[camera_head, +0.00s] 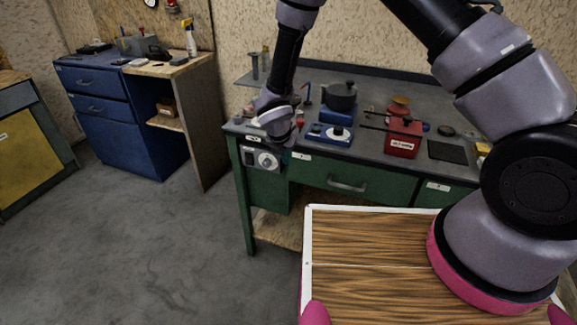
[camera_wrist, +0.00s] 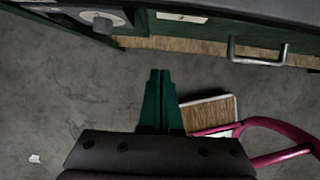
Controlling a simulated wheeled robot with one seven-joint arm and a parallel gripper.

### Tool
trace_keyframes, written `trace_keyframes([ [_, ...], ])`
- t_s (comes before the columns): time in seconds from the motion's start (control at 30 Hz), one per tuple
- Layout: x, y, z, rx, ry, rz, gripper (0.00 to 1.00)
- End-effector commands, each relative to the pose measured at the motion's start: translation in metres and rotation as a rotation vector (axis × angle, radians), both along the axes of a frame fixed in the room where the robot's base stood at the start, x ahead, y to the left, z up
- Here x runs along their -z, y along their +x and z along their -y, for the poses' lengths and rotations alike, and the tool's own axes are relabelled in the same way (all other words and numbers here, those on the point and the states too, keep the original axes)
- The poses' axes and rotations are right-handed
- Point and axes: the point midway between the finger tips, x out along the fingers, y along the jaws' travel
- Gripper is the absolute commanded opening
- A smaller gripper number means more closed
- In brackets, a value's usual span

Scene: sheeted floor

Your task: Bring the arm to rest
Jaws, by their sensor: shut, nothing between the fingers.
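My arm reaches up from the right in the head view, bends out of the top of the picture and comes down again to the wrist, in front of the left end of a green workbench (camera_head: 330,178). My gripper shows in the wrist view (camera_wrist: 160,76). Its two dark green fingers lie together, with nothing between them, and point over bare grey floor. In the head view the fingers are hard to tell from the green bench behind them.
The bench top holds a blue hotplate (camera_head: 330,135), a black pot (camera_head: 339,97) and a red box (camera_head: 403,140). A blue cabinet (camera_head: 115,120) stands at the left. The bench's drawer handle (camera_wrist: 257,60) shows in the wrist view. Grey floor (camera_head: 150,260) lies clear at front left.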

Motion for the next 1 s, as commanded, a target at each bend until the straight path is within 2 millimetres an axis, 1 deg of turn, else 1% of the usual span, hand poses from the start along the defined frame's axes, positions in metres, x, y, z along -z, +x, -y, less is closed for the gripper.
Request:
trace_keyframes([
  [0.03,-0.005,-0.002,0.0,0.001,0.001,0.0,0.0],
  [0.17,-0.011,-0.004,-0.001,-0.001,0.001,-0.001,0.0],
  [0.27,-0.017,-0.002,0.001,0.018,0.007,0.005,0.0],
  [0.37,-0.042,0.01,0.012,0.114,0.036,0.029,0.0],
  [0.47,-0.088,0.027,0.036,0.3,0.098,0.074,0.0],
  [0.5,-0.11,0.034,0.049,0.393,0.129,0.093,0.0],
  [0.53,-0.127,0.038,0.06,0.468,0.155,0.108,0.0],
  [0.57,-0.144,0.041,0.071,0.544,0.181,0.123,0.0],
  [0.6,-0.166,0.044,0.086,0.645,0.217,0.142,0.0],
  [0.67,-0.198,0.045,0.109,0.794,0.272,0.166,0.0],
  [0.7,-0.217,0.044,0.124,0.893,0.31,0.181,0.0],
  [0.77,-0.246,0.041,0.147,1.039,0.367,0.203,0.0],
  [0.8,-0.264,0.037,0.162,1.138,0.408,0.215,0.0],
  [0.83,-0.277,0.033,0.173,1.21,0.439,0.224,0.0],
  [0.9,-0.306,0.023,0.198,1.377,0.513,0.24,0.0],
  [0.97,-0.328,0.011,0.218,1.52,0.579,0.249,0.0],
  [1.0,-0.342,0.001,0.23,1.611,0.624,0.253,0.0],
])
